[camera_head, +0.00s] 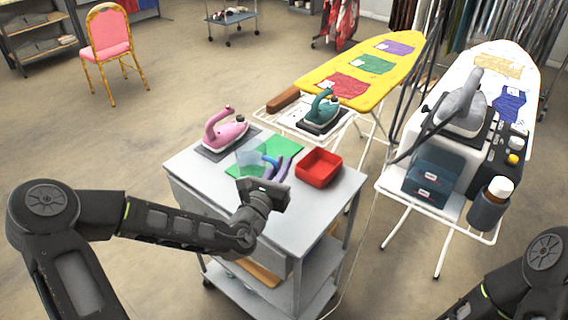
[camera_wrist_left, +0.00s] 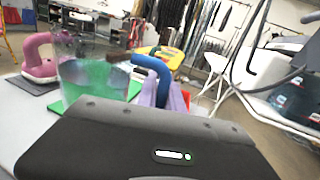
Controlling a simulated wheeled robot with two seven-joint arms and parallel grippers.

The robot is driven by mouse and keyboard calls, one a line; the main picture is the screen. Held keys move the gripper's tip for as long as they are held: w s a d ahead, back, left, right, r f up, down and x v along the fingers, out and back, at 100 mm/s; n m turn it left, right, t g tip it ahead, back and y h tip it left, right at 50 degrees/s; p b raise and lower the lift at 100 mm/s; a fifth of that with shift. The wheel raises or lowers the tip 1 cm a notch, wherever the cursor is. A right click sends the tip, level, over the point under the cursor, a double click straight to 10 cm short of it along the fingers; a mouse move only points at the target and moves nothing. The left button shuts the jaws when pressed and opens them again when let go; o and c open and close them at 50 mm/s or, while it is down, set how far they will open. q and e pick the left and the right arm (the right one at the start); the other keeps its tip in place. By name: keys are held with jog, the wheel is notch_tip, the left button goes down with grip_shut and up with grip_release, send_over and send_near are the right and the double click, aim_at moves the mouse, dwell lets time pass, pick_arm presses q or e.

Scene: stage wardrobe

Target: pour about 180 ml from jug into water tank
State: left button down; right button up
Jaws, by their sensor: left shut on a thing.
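The jug (camera_head: 247,159) is clear, with a blue handle, and is about upright over the green mat on the grey cart. I cannot tell whether its base touches the mat. It also shows in the left wrist view (camera_wrist_left: 90,80); its water level is unclear. My left gripper (camera_head: 277,168) has purple fingers shut on the blue handle; they also show in the wrist view (camera_wrist_left: 165,94). A dark blue-teal box (camera_head: 433,178) on the steam station at right looks like the water tank; I cannot see an opening. My right gripper is out of view.
A pink iron (camera_head: 225,129) stands left of the jug and a red tray (camera_head: 318,168) right of it on the cart (camera_head: 296,222). A teal iron (camera_head: 321,108) stands behind. A grey iron (camera_head: 462,104) sits on the steam station. A bottle (camera_head: 495,192) stands in a holder.

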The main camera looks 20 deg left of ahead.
pick_arm(q)
jog(key=shift+a+f+n+y, duration=0.15)
jog(key=shift+a+n+y, duration=0.15)
jog(key=shift+a+y, duration=0.25)
jog(key=shift+s+d+f+y, duration=0.15)
jog(key=shift+s+d+f, duration=0.05)
jog(key=shift+f, duration=0.65)
jog(key=shift+s+d+f+y, duration=0.1)
jog(key=shift+s+d+f, duration=0.05)
jog(key=shift+f, duration=0.65)
